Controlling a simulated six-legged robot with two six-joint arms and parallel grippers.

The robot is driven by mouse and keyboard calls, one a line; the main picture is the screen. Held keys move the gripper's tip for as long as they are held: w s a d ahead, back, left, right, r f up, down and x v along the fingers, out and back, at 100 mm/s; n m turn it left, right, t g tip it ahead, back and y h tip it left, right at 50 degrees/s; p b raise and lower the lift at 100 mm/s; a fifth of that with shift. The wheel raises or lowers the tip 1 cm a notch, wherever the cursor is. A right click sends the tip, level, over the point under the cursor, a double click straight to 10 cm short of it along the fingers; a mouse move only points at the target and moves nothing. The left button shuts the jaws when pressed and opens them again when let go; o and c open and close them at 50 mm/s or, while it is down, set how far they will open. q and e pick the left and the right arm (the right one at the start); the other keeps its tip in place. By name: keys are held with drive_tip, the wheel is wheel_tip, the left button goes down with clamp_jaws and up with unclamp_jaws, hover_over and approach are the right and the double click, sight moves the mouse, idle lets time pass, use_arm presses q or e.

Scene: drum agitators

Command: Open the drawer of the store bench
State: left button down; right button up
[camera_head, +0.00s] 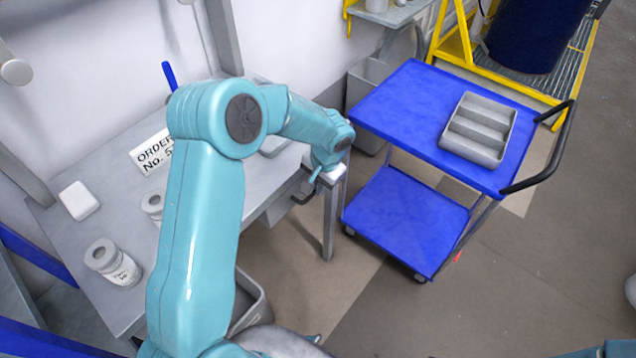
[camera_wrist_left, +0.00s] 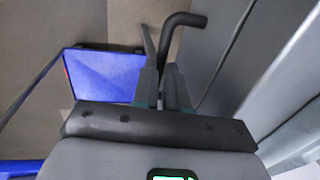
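The grey store bench (camera_head: 213,205) stands against the wall at the left in the head view. Its drawer (camera_head: 275,210) sits under the front edge and looks shut, partly hidden by my left arm. The dark drawer handle (camera_head: 304,198) shows just below my left gripper (camera_head: 318,176). In the left wrist view, the black bent handle (camera_wrist_left: 182,20) rises at the fingers of my left gripper (camera_wrist_left: 162,80), beside the grey drawer front (camera_wrist_left: 215,62). The bar runs down towards the gap between the fingers. Whether they grip it is unclear. My right gripper is out of view.
A blue cart (camera_head: 395,105) with a grey divided tray (camera_head: 478,130) stands close to the right of the bench.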

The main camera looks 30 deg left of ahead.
use_arm(q)
drive_tip(key=shift+d, duration=0.15)
drive_tip(key=s+d+b, duration=0.2)
drive_tip(key=d+b, duration=0.5)
drive_tip(key=d, duration=1.8)
drive_tip(key=shift+d, duration=0.2)
drive_tip(key=c, duration=1.2)
unclamp_jaws()
drive_tip(key=shift+w, duration=0.1)
drive_tip(key=shift+o, duration=0.2)
wheel_tip(320, 180, up, 16)
drive_tip(key=d+p, duration=0.1)
drive_tip(key=d, duration=0.2)
